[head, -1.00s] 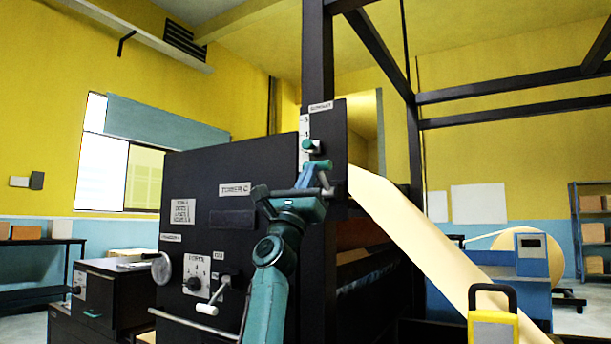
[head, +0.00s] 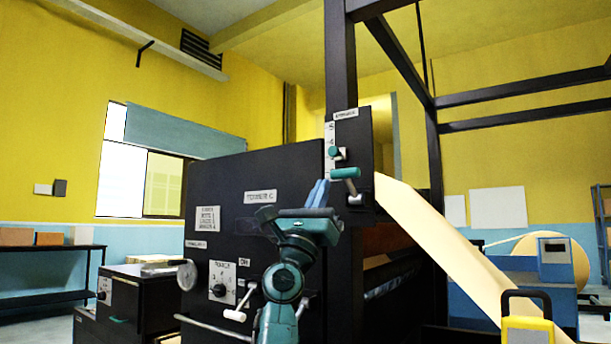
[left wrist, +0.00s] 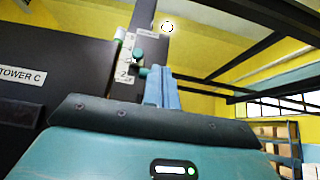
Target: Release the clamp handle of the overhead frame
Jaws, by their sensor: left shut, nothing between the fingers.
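The dark overhead frame (head: 341,60) has an upright post with a white number scale (head: 330,140). A teal-gripped clamp handle (head: 345,173) with a pale metal end sits on its dark plate, just below a round teal knob (head: 338,153). My left gripper (head: 318,193) is shut and empty, its blue fingers pointing up, below and left of the handle with a small gap showing. In the left wrist view the fingers (left wrist: 161,88) stand in front of the plate and partly hide the handle (left wrist: 144,72); the knob (left wrist: 140,54) shows above. My right gripper is out of view.
The black TOWER C cabinet (head: 225,170) stands left of the post, with a dial, a white-gripped lever (head: 235,315) and a crank near my arm. A sloping kraft paper web (head: 430,230) runs down to the right. A yellow block with a black handle (head: 527,330) is at bottom right.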

